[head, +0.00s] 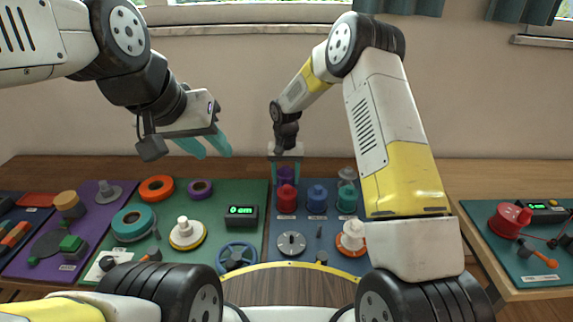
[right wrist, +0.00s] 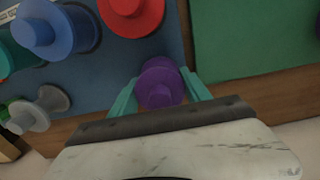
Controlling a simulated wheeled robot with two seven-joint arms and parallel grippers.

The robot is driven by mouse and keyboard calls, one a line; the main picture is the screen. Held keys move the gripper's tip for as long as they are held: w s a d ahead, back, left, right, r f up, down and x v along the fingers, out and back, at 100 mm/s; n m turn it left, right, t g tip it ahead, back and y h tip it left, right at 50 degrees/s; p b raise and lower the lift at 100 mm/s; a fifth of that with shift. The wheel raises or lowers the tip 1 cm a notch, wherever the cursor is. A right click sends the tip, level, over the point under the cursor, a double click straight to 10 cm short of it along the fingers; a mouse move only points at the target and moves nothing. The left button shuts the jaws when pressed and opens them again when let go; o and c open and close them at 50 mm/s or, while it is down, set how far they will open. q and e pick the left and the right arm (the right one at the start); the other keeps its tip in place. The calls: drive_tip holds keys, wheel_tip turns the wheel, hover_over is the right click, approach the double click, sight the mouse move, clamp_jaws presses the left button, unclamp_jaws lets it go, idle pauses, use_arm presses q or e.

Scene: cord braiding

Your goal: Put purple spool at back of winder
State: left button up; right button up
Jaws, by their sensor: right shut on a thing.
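The purple spool (head: 286,175) is at the back edge of the blue board, behind the red spool (head: 287,198). My right gripper (head: 285,157) reaches down from above with its teal fingers on either side of it. In the right wrist view the purple spool (right wrist: 160,84) sits between the fingertips, gripped; whether it still touches the board I cannot tell. My left gripper (head: 205,146) hangs open and empty over the left part of the table. A red device with a crank (head: 509,219), perhaps the winder, stands on the teal board at the far right.
A blue spool (head: 317,199) and a teal spool (head: 347,199) stand right of the red one; a grey spool (right wrist: 42,108) is behind them. The green board (head: 258,192) carries rings, a wheel and a small display. My right arm hides the table between the boards.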

drive_tip(key=shift+f, duration=0.1)
drive_tip(key=o, duration=1.4)
